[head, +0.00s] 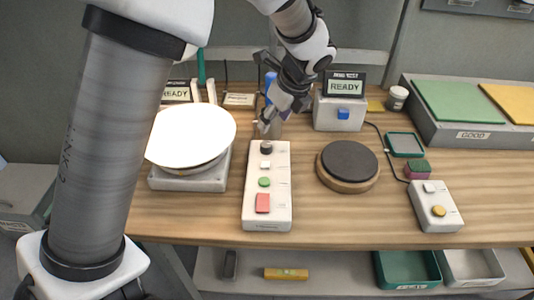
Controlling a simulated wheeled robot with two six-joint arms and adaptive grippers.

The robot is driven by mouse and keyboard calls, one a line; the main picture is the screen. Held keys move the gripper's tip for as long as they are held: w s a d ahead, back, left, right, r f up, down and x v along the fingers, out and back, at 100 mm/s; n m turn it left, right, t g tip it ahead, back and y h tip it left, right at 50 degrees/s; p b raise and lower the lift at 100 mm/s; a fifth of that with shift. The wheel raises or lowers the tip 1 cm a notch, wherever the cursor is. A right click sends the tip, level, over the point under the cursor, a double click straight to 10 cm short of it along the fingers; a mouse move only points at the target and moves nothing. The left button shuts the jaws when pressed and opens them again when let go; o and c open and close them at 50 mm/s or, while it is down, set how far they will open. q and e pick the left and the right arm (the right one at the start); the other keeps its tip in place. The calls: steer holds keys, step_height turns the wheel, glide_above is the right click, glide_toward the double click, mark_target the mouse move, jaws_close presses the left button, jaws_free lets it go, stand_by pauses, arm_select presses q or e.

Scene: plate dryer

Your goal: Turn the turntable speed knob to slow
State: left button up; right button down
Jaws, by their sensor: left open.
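A white control box (267,215) lies on the wooden table, in the middle of the head view. At its far end is a dark round knob (266,147); nearer are a small white button, a green button (264,182) and a red rectangular button (263,203). The speed marking is too small to read. My left gripper (268,120) is open, just behind and above the knob; contact cannot be told. A round turntable with a bright white top (190,135) stands on a grey base left of the box. My right gripper is not in view.
Right of the box are a dark round pad on a wooden base (348,162) and a second box with a yellow button (434,206). Behind stand a READY display (345,87) and a blue-buttoned box (340,113). Green and yellow panels (458,102) are at the back right. Bins sit below.

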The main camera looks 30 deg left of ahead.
mark_target(267, 145)
arm_select(q)
steer(key=f, duration=0.1)
steer(key=w+f+b, duration=0.1)
steer(key=f, duration=0.1)
steer(key=shift+a+f+b, duration=0.1)
steer(key=shift+f+b, duration=0.2)
steer(key=shift+f, duration=0.1)
steer(key=x, duration=0.7)
steer(key=shift+s+a, duration=0.15)
steer(key=shift+s, duration=0.15)
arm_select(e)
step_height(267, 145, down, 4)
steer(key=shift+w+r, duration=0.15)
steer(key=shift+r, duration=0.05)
arm_select(q)
jaws_close()
